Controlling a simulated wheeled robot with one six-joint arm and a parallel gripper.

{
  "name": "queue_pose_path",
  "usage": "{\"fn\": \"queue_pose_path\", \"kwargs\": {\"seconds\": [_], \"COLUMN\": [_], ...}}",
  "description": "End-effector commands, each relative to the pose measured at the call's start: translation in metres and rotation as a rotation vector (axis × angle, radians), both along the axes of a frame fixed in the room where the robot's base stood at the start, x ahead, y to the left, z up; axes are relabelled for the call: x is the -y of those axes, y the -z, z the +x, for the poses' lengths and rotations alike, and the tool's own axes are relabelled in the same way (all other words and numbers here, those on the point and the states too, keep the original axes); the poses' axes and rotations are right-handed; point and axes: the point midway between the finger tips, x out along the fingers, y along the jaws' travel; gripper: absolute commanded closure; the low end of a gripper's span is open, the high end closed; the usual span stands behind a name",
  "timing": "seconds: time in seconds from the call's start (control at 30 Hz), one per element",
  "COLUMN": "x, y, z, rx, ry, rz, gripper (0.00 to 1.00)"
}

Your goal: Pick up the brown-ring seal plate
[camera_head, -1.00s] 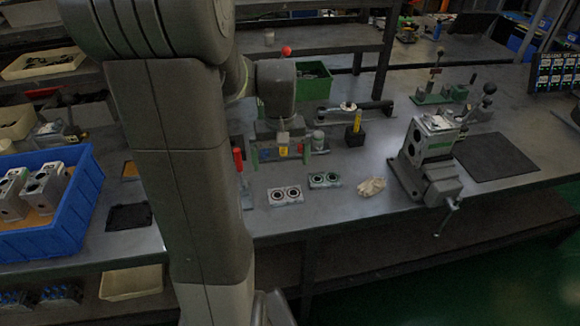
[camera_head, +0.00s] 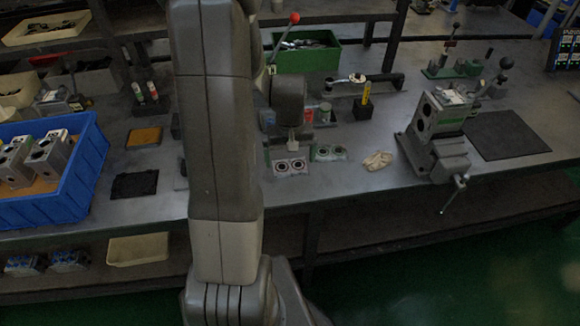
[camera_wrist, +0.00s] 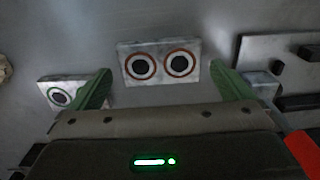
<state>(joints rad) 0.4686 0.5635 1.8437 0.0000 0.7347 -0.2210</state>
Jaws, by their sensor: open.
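The brown-ring seal plate (camera_wrist: 150,78) is a small pale block with two dark holes, each ringed in brown. It lies flat on the grey bench, and in the head view (camera_head: 290,167) it is partly hidden by my gripper. My gripper (camera_wrist: 162,84) is open, with one green finger to each side of the plate in the wrist view. No contact with the plate shows. A similar plate with green rings (camera_head: 328,153) lies just to its right in the head view; in the wrist view (camera_wrist: 62,92) it is partly behind the left finger.
A cream glove-like item (camera_head: 378,160) and a vise with a valve block (camera_head: 440,125) stand to the right. A blue crate (camera_head: 75,195) is at the left, a green bin (camera_head: 305,60) at the back. Dark fixtures (camera_wrist: 285,65) lie close beside the right finger.

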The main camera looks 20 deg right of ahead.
Motion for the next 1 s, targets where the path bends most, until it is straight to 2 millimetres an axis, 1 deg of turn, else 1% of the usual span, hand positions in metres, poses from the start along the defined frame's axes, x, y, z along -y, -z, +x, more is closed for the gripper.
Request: {"fn": "queue_pose_path", "kwargs": {"seconds": [0.03,0.17,0.43,0.47,0.5,0.67,0.87,1.0], "x": [0.0,0.0,0.0,0.0,0.0,0.0,0.0,0.001], "y": [0.008,0.019,0.022,0.022,0.022,0.021,0.021,0.014], "z": [-0.001,0.0,0.0,0.0,0.0,0.0,0.0,0.001], "rx": [-0.004,-0.001,0.001,0.001,0.0,0.001,0.001,0.004], "ry": [0.0,0.0,0.0,0.0,0.0,0.0,0.0,0.0], "rz": [0.002,0.0,0.0,0.0,0.0,0.0,0.0,-0.002], "gripper": [0.0,0.0,0.0,0.02,0.1,0.41,0.41,0.42]}}
